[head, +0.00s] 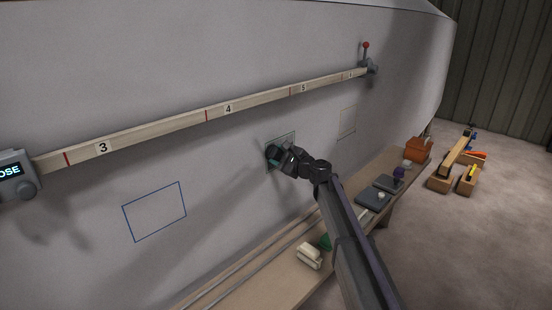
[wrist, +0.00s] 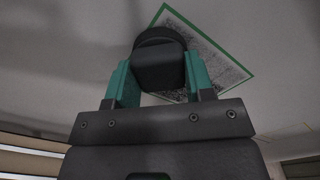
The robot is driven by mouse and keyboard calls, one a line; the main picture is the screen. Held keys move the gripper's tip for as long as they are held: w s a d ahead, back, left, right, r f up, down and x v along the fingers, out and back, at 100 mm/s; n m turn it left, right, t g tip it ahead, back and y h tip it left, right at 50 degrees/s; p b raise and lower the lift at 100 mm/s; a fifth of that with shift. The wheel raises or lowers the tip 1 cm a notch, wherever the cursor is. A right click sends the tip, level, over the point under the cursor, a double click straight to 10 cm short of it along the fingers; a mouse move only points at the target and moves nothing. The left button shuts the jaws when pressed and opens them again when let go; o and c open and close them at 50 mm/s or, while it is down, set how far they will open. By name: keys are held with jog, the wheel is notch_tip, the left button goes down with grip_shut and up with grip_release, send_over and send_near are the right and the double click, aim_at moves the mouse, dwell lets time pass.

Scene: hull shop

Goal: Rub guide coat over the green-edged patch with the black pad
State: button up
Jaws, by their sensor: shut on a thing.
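The green-edged patch (wrist: 206,40) is on the grey hull wall. In the wrist view its inside is partly covered with dark, speckled guide coat; a paler strip shows near its upper edge. My gripper (wrist: 160,82), with green fingers, is shut on the black pad (wrist: 158,55). The pad is over the left part of the patch and hides some of it; I cannot tell if it touches the hull. In the head view my gripper (head: 275,155) is at the patch (head: 283,138) and covers most of it.
A blue-edged patch (head: 155,212) lies to the left on the hull, and a faint patch (head: 347,122) to the right. A numbered batten (head: 180,122) runs above. A bench (head: 275,288) below holds a pale block (head: 309,256) and dark pads (head: 373,200). Wooden blocks (head: 453,160) stand on the floor.

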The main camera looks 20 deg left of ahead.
jog(key=shift+w+d, duration=0.75)
jog(key=shift+w, duration=1.25)
jog(key=shift+w+d, duration=0.75)
jog(key=shift+w, duration=1.2)
jog(key=shift+w+d, duration=0.75)
jog(key=shift+w, duration=1.25)
jog(key=shift+s+a, duration=0.85)
jog(key=shift+s, duration=1.4)
jog(key=shift+s+a, duration=0.9)
jog(key=shift+s, duration=1.4)
jog(key=shift+s+a, duration=0.85)
jog(key=shift+s, duration=1.4)
notch_tip(320, 180, down, 2)
jog(key=shift+b, duration=0.95)
jog(key=shift+w+d+r, duration=0.1)
jog(key=shift+w+d, duration=0.15)
jog(key=shift+w, duration=0.3)
jog(key=shift+w+d, duration=0.2)
jog(key=shift+w, duration=0.35)
jog(key=w+d+f+b, duration=0.2)
jog(key=w+d, duration=0.2)
jog(key=w, duration=0.7)
jog(key=shift+d, duration=0.2)
